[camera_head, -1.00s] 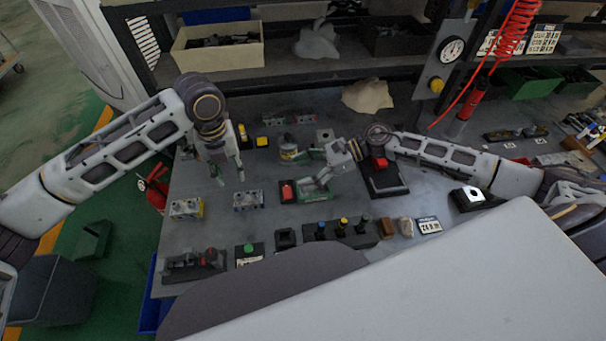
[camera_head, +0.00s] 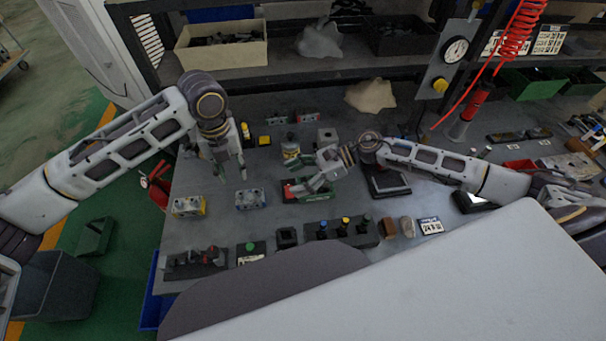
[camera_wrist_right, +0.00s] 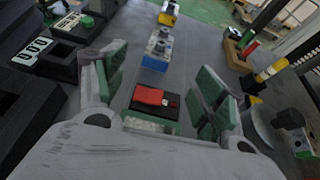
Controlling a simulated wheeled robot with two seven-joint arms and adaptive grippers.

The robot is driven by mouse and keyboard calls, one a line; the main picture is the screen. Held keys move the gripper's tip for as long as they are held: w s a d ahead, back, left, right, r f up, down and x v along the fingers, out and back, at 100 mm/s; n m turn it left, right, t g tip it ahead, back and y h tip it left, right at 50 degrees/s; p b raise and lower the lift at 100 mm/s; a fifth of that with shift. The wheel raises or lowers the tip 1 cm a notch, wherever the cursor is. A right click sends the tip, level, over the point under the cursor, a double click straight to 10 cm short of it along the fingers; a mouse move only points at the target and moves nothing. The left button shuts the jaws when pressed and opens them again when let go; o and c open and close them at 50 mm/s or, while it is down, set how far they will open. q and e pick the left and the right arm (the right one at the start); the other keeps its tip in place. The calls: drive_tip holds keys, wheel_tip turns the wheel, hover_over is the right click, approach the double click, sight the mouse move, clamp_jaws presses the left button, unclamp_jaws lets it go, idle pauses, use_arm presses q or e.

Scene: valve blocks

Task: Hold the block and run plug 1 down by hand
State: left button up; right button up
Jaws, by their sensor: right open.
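A valve block with a blue side (camera_head: 250,199) and one with a yellow side (camera_head: 187,207) stand on the bench. Both show in the right wrist view, the blue one (camera_wrist_right: 157,48) nearer than the yellow one (camera_wrist_right: 168,15). My left gripper (camera_head: 232,176) points down above the bench behind the blue block, fingers apart and empty. My right gripper (camera_head: 298,190) is low over a dark plate with a red piece (camera_head: 288,188). In the right wrist view its green-padded fingers (camera_wrist_right: 158,95) are wide apart, with the red piece (camera_wrist_right: 150,95) seen between them, not gripped. I cannot make out plug 1.
A row of knobbed posts (camera_head: 343,228) stands in front of my right gripper. A black box (camera_head: 388,182) lies under my right forearm. A green-buttoned box (camera_head: 250,252) is near the front edge.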

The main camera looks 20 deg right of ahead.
sight(260, 192)
drive_tip(key=shift+x, duration=5.6)
drive_tip(key=shift+c, duration=0.3)
